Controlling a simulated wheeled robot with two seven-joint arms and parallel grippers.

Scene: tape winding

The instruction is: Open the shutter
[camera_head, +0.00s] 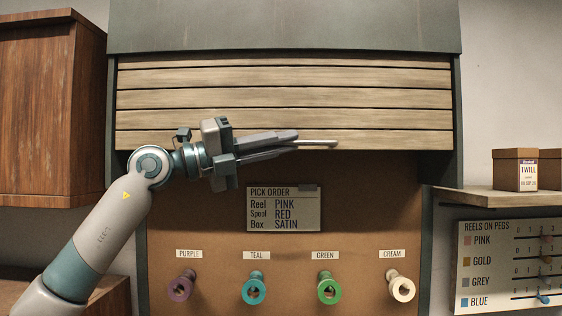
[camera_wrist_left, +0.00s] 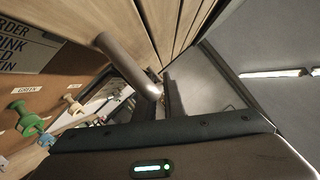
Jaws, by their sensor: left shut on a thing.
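The wooden slatted shutter (camera_head: 284,99) is partly raised in a dark green frame, with its lower edge above the order card. A pale bar handle (camera_head: 318,143) runs along its lowest slat. My left gripper (camera_head: 296,140) is shut on the handle's left part; the fingers hide that part. In the left wrist view the shutter slats (camera_wrist_left: 165,22) run along the top, and the handle (camera_wrist_left: 130,68) reaches in between the fingers (camera_wrist_left: 165,95). My right gripper is not in view.
Below the shutter, a brown board holds an order card (camera_head: 284,209) and pegs with purple (camera_head: 181,286), teal (camera_head: 254,288), green (camera_head: 329,288) and cream (camera_head: 402,287) reels. A wooden cabinet (camera_head: 45,105) stands left; a shelf (camera_head: 500,199) with a box (camera_head: 515,169) is right.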

